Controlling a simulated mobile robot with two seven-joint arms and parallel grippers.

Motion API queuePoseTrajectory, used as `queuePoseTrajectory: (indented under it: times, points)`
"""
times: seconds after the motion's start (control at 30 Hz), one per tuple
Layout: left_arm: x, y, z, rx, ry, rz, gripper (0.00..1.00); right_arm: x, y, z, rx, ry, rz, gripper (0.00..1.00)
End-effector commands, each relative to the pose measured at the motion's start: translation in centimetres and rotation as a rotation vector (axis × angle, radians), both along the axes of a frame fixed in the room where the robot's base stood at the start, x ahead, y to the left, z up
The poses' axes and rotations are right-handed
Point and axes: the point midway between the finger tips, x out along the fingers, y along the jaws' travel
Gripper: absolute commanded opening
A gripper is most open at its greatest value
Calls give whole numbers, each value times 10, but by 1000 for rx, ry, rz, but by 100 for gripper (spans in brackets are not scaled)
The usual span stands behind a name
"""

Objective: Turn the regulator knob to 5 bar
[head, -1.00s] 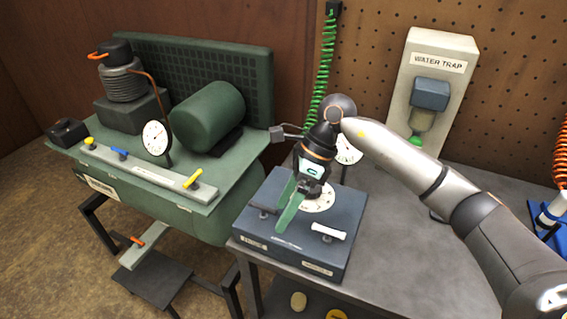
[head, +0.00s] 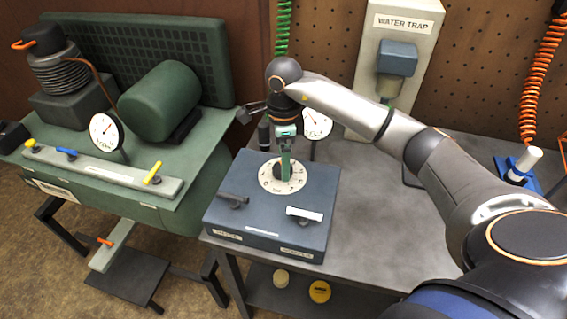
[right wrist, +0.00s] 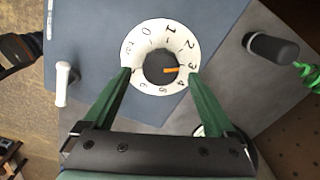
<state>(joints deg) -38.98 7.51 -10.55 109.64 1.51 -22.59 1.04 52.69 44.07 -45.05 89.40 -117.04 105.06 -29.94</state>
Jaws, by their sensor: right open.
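The regulator knob is dark with an orange pointer and sits in the middle of a white numbered dial (head: 298,184). In the right wrist view the knob (right wrist: 157,65) has its pointer aimed right, near the 3 on the dial (right wrist: 131,50); the exact reading is hard to tell. My right gripper (head: 287,170) is over the knob in the head view. In the right wrist view its green fingers are open, one on each side of the knob, with gaps to it. A white gauge (head: 318,124) behind the arm is partly hidden. My left gripper is not in view.
The blue-grey regulator box (head: 222,212) carries a black lever (head: 233,199) and a white lever (head: 304,214). A black upright cylinder (right wrist: 271,48) stands close to the right finger side. A green compressor (head: 160,100) is at left.

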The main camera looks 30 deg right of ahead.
Motion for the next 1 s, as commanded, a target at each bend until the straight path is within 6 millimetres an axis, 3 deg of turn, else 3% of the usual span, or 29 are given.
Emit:
queuePoseTrajectory:
  times: [0.2,0.53,1.0]
  points:
    - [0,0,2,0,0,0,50,0,0,-22,0,1,-1,91]
    - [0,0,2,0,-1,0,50,0,0,-26,1,0,0,91]
    - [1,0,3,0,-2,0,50,0,0,-25,1,0,0,38]
